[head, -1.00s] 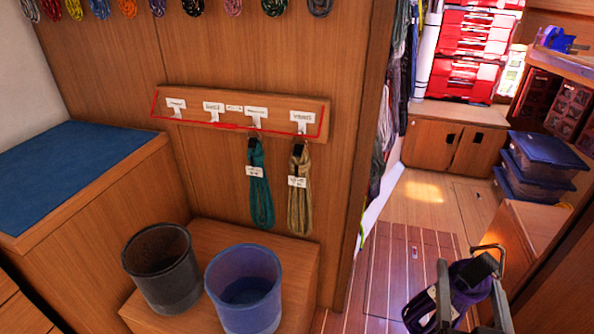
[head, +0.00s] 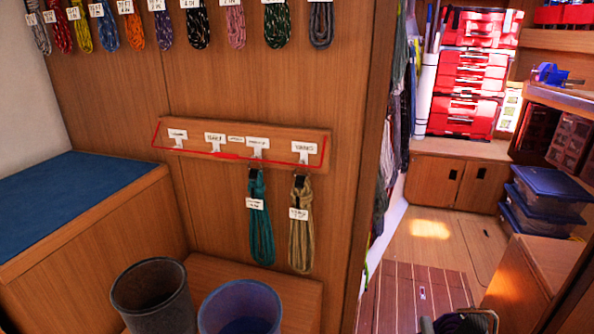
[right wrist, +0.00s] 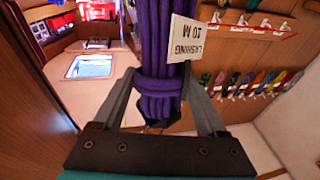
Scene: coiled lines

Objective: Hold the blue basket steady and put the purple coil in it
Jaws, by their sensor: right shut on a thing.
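The blue basket (head: 240,308) stands on a low wooden ledge at the bottom of the head view, its lower part cut off by the frame edge. My right gripper (head: 460,324) just shows at the bottom right edge, well to the right of the basket. In the right wrist view my right gripper (right wrist: 160,76) is shut on the purple coil (right wrist: 160,104). A white tag (right wrist: 183,38) on the coil reads "LASHING 10 M". My left gripper is not in view.
A black basket (head: 152,296) stands just left of the blue one. A hook board (head: 240,140) above holds a teal coil (head: 261,225) and a tan coil (head: 301,230). More coils hang in a row along the top. A wooden wall edge (head: 372,170) separates this corner from the passage.

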